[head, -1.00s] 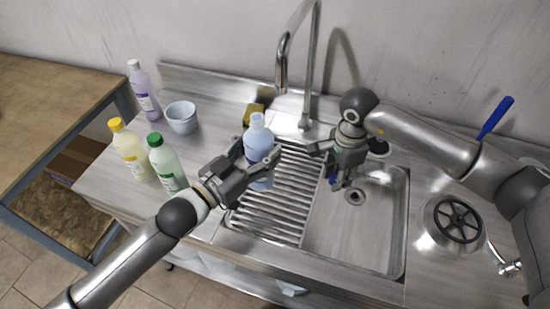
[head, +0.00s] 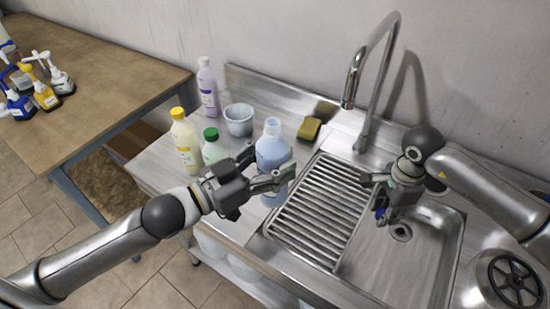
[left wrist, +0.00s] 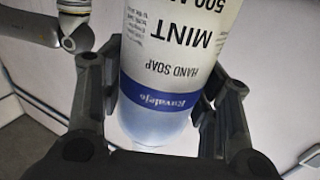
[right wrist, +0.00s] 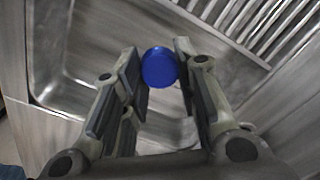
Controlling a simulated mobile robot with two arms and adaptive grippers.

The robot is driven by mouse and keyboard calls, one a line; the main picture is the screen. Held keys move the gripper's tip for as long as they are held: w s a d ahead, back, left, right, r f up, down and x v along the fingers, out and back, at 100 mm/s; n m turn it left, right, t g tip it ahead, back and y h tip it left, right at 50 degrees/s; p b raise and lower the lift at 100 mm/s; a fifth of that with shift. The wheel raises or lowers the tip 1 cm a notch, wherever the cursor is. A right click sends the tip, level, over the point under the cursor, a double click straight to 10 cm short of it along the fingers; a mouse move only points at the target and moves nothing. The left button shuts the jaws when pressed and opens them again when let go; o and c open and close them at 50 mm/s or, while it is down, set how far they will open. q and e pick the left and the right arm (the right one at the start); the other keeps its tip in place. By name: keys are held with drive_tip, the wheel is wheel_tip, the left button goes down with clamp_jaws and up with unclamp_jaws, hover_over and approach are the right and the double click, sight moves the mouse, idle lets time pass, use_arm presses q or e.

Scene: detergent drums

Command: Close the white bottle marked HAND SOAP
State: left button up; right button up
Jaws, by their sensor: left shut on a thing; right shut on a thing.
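The HAND SOAP bottle (head: 272,150) is pale bluish white and looks upright, with a bare neck at its top. In the left wrist view the bottle (left wrist: 180,65) shows the words MINT and HAND SOAP above a blue band. My left gripper (head: 266,170) is shut around it, one finger on each side. I cannot tell whether its base touches the counter. My right gripper (head: 380,190) is over the sink, shut on a blue cap (right wrist: 159,67). The cap is apart from the bottle, to its right.
A yellow-capped bottle (head: 186,140), a green-capped bottle (head: 213,148), a purple bottle (head: 208,88) and a grey cup (head: 239,119) stand left of the held bottle. A sponge (head: 309,128), drying rack (head: 320,210) and tall faucet (head: 385,75) are to its right. Pump bottles stand on the wooden table (head: 110,75).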

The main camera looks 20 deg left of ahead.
use_arm(q)
drive_tip(key=shift+r, duration=0.1)
